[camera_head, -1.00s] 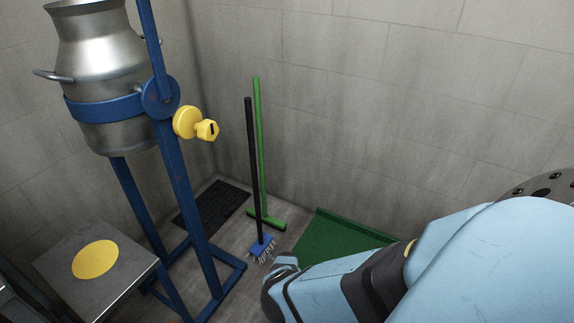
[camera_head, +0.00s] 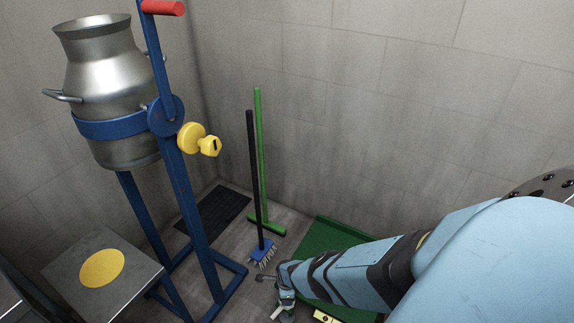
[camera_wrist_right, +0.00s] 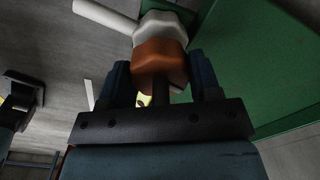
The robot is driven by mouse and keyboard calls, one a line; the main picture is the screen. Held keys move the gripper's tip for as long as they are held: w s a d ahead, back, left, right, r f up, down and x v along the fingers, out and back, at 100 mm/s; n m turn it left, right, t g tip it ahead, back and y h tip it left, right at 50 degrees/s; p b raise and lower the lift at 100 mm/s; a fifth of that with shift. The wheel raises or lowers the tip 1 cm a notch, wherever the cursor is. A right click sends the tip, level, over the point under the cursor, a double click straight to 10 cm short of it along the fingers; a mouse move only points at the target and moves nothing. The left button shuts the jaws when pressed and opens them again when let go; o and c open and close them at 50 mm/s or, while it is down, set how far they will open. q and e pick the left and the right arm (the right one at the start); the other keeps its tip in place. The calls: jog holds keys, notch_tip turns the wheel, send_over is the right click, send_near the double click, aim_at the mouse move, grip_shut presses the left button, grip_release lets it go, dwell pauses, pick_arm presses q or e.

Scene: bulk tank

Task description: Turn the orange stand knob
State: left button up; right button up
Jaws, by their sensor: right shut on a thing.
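In the right wrist view, the orange knob (camera_wrist_right: 160,52) sits between the two dark fingers of my right gripper (camera_wrist_right: 160,77), which is shut on it. A whitish lobed part (camera_wrist_right: 164,25) sits directly beyond the knob, with a pale tube running off to the upper left. In the head view, my right arm reaches in from the right to the lower middle. The orange knob and the fingertips cannot be made out there. My left gripper is in neither current view.
A metal milk can (camera_head: 104,70) hangs in a blue frame (camera_head: 190,215) with a yellow knob (camera_head: 194,139) and a red handle (camera_head: 163,8). A steel table (camera_head: 75,255) stands at lower left. A black-handled brush (camera_head: 255,180) and a green-handled tool (camera_head: 261,150) lean against the wall.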

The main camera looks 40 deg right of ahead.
jog(key=shift+s+n, duration=0.1)
jog(key=shift+n, duration=1)
jog(key=shift+n, duration=1.3)
jog(key=o, duration=0.9)
jog(key=shift+r, duration=0.15)
